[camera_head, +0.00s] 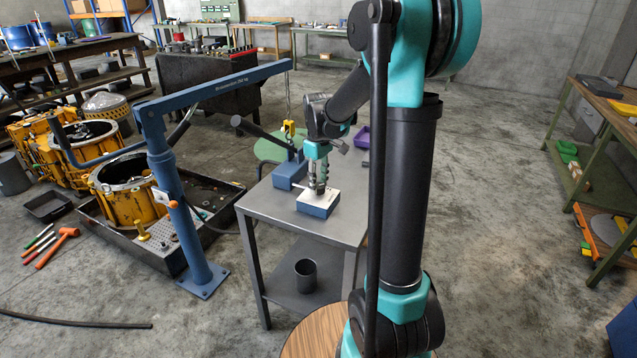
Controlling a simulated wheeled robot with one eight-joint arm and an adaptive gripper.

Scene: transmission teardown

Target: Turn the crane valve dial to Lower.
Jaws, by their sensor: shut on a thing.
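The crane valve is a small blue box with a white top (318,204) on the grey metal table (284,213). My gripper (318,188) points straight down onto the white top, with its fingers shut around the dial. The dial is hidden between the fingers, so its setting and the marks beside it cannot be read. The blue crane (166,180) stands on its floor plate left of the table. Its boom reaches up and right, and a yellow hook (289,129) hangs from the boom end behind the table.
A blue block with a dark lever (287,172) sits behind the valve, close to my gripper. A purple bin (362,138) lies at the back. A dark cup (305,275) stands on the lower shelf.

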